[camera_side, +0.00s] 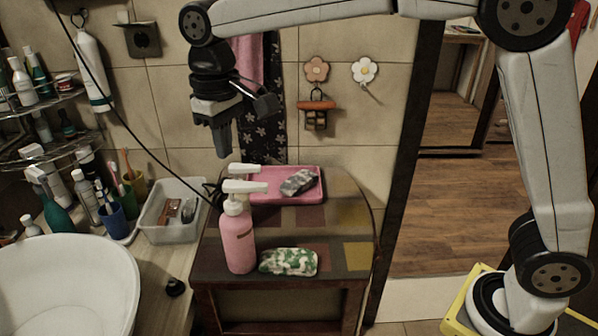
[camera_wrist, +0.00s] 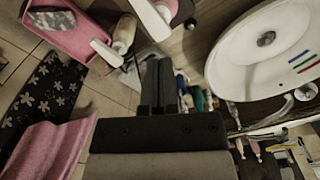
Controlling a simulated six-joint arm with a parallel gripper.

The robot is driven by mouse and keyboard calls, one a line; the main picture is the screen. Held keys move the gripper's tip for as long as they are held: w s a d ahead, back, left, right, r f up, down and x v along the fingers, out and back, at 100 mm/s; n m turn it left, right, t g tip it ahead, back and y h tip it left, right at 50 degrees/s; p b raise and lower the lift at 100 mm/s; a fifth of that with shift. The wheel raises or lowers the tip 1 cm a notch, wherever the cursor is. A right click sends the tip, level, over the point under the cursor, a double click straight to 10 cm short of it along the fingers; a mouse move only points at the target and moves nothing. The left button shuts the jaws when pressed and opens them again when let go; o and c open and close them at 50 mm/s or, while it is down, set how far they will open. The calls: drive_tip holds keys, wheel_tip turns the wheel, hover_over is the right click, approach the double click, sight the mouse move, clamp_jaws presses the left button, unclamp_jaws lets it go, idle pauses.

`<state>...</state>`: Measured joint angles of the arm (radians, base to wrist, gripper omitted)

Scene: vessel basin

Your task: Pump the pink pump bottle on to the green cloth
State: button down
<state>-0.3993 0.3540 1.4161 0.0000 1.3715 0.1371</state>
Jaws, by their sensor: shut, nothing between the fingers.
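The pink pump bottle (camera_side: 238,240) stands upright on the small wooden table, its white pump head (camera_side: 245,186) pointing right. In the wrist view the pink bottle (camera_wrist: 183,9) is cut off at the top edge, with its white pump nearby. The green cloth (camera_side: 289,262), white and green patterned, lies bunched at the bottle's right foot; I cannot find it in the wrist view. My gripper (camera_side: 223,152) is shut and empty, pointing down above and slightly left of the pump head, apart from it. Its fingers (camera_wrist: 157,84) also show together in the wrist view.
A second bottle (camera_wrist: 123,34) with a white pump stands close behind the pink one. A pink tray (camera_side: 257,198) holding a grey patterned cloth (camera_side: 299,182) lies at the table's back. A white basin (camera_side: 70,285) and clear bin (camera_side: 172,230) are left. The table's right side is clear.

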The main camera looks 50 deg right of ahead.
drive_tip(key=shift+r, duration=1.45)
drive_tip(key=shift+f, duration=0.1)
drive_tip(key=s+d+f+m+t, duration=0.15)
drive_tip(key=s+d+f, duration=0.25)
drive_tip(key=d+f, duration=0.8)
drive_tip(key=shift+m+t, duration=0.55)
drive_tip(key=shift+m, duration=0.2)
drive_tip(key=s+d+f, duration=0.2)
drive_tip(key=s+f, duration=0.1)
drive_tip(key=s, duration=0.1)
drive_tip(key=s+d+f, duration=0.2)
drive_tip(key=s+f, duration=0.2)
drive_tip(key=s+d+f, duration=0.2)
drive_tip(key=s+f, duration=0.1)
drive_tip(key=s, duration=0.1)
drive_tip(key=shift+d+f, duration=0.2)
drive_tip(key=shift+d, duration=0.1)
